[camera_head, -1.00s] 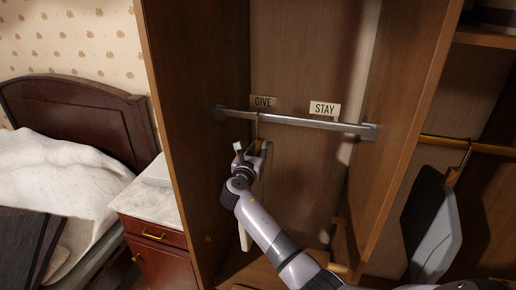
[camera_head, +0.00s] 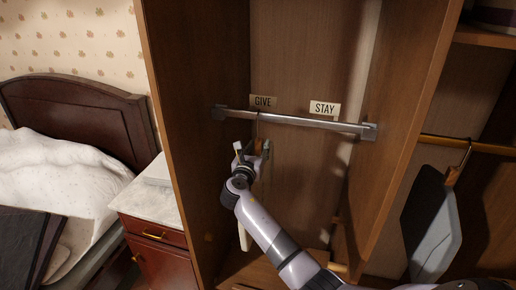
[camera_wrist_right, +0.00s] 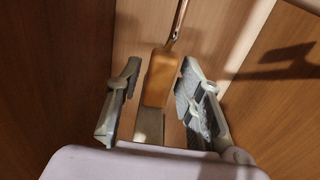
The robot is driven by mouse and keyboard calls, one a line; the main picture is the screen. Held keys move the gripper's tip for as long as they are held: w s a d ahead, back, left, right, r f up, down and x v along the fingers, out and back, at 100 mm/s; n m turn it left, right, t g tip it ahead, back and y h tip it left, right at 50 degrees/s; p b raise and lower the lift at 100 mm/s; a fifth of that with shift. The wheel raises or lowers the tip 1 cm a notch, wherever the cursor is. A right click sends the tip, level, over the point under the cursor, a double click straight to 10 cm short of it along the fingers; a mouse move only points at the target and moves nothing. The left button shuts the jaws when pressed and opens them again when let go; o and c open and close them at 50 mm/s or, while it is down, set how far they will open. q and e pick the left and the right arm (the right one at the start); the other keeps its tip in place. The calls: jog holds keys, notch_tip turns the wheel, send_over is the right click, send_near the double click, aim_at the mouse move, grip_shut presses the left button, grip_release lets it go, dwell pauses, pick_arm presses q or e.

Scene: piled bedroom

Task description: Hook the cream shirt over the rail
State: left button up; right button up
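The metal rail (camera_head: 310,123) spans the wardrobe compartment, with a GIVE label (camera_head: 263,101) and a STAY label (camera_head: 324,108) behind it. A thin hanger hook (camera_head: 257,130) hangs at the rail below the GIVE label. My right gripper (camera_head: 251,150) is just under the rail there. In the right wrist view, the gripper (camera_wrist_right: 160,66) is open, its fingers apart on both sides of the wooden hanger neck (camera_wrist_right: 161,78). The cream shirt (camera_head: 244,236) shows only as a narrow strip below my arm, mostly hidden. My left gripper is out of view.
A dark and grey garment (camera_head: 432,225) hangs from a brass rail (camera_head: 490,149) in the right compartment. Wooden wardrobe walls (camera_head: 195,140) close in on my arm's left and right. A nightstand (camera_head: 150,205) and a bed (camera_head: 75,120) stand left. The rail's right half is free.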

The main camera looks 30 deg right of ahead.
jog(key=shift+s+a, duration=0.15)
jog(key=shift+s+a+p, duration=0.4)
jog(key=shift+a+p, duration=0.1)
jog(key=shift+p, duration=0.15)
jog(key=shift+v, duration=0.8)
jog(key=shift+s+a, duration=0.1)
jog(key=shift+s, duration=0.05)
jog(key=o, duration=0.6)
jog(key=shift+c, duration=0.2)
jog(key=shift+c, duration=0.3)
